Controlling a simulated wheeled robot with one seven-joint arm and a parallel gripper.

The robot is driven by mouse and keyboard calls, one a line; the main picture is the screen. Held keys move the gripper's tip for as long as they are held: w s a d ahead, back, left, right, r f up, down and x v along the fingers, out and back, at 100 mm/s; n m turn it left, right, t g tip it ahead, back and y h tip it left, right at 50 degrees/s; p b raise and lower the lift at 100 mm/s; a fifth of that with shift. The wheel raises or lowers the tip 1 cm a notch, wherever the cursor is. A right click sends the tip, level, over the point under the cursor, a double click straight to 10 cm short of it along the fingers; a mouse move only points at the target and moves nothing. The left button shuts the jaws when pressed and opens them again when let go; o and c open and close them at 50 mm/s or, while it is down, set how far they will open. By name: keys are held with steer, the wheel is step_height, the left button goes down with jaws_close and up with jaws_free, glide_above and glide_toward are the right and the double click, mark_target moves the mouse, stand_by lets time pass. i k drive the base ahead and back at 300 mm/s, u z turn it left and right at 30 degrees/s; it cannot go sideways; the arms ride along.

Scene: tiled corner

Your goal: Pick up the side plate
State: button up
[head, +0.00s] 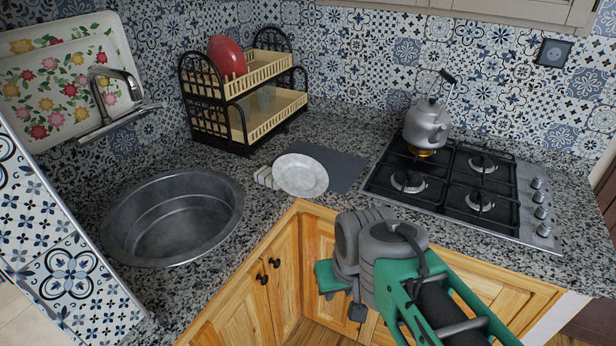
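The side plate (300,175) is a small pale, round plate on the granite counter in the corner, in the middle of the head view. My arm comes in from the lower right, grey and green. Its end is in front of the cabinet doors, below and to the right of the plate, apart from it. The fingers of my gripper cannot be made out clearly; a green part (327,277) shows at the left of the wrist.
A dish rack (250,124) with a red plate (227,57) stands behind. A round sink (172,215) is left. A gas hob (455,190) with a kettle (427,124) over a flame is right.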

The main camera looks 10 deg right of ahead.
mark_target(299, 175)
steer(key=z, duration=0.9)
steer(key=i, duration=0.6)
steer(key=u, duration=3.95)
